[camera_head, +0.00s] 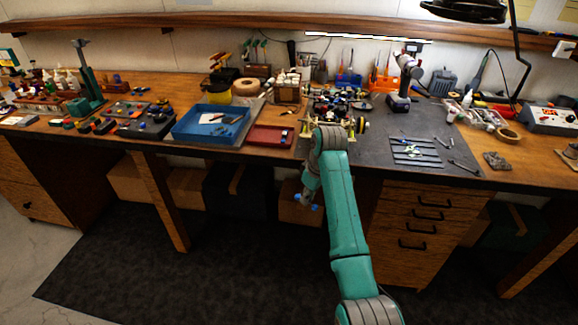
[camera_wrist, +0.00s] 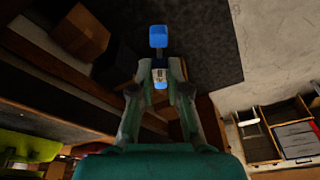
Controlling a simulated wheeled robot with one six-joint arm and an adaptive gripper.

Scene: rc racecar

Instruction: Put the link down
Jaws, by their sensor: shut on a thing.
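My gripper (camera_wrist: 160,72) is shut on the link (camera_wrist: 158,38), a small piece with blue ends and a pale middle between the fingertips. In the wrist view one blue end sticks out past the fingertips and the other shows between the fingers. In the head view my gripper (camera_head: 309,200) hangs in front of the workbench, below the level of its top, and small blue bits of the link (camera_head: 318,207) show there. The link is in the air, over the floor side of the bench edge.
The workbench (camera_head: 285,150) holds a blue tray (camera_head: 183,137), a red tray (camera_head: 268,144), a racecar chassis (camera_head: 338,101) and a dark mat (camera_head: 455,153) with small parts and tools. Drawers (camera_head: 425,215) and boxes (camera_head: 299,212) stand below. A dark rug (camera_head: 130,265) covers the floor in front.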

